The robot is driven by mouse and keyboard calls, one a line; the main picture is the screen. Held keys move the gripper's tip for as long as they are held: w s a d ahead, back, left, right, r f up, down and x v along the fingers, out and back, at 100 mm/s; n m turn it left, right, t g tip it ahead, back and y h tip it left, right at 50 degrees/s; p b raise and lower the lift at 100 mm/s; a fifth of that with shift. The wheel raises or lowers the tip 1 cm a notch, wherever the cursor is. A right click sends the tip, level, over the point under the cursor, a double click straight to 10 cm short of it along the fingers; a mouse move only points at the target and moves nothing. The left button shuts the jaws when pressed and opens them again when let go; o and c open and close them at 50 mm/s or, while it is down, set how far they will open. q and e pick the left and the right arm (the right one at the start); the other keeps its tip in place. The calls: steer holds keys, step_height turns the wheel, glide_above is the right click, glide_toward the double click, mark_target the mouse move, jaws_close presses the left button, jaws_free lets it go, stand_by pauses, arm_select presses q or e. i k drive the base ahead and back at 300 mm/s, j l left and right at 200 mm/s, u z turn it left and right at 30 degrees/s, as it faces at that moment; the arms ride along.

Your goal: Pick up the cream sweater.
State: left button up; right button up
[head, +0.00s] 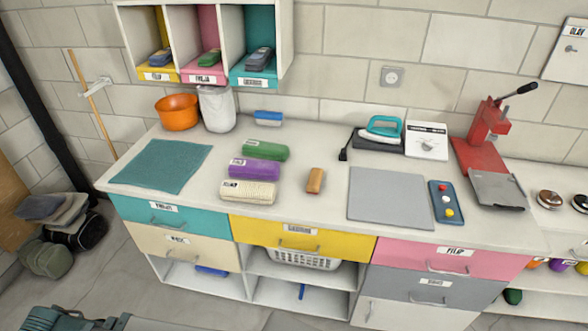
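A cream, knitted, rolled bundle (248,192), which looks like the cream sweater, lies on the white counter (320,222) in the head view. It has a small dark-lettered label at its left end. It lies near the front edge, above the yellow drawer. A purple roll (262,168) lies just behind it, and a green roll (266,151) lies behind that. Nothing covers the cream bundle.
A teal mat (160,167) lies to the left, and an orange block (315,180) and grey board (389,198) to the right. An orange bowl (177,107) and a white bin (217,109) stand behind. Bare counter separates the bundle from the block.

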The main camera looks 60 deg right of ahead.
mark_target(257, 192)
steer(key=z, duration=1.95)
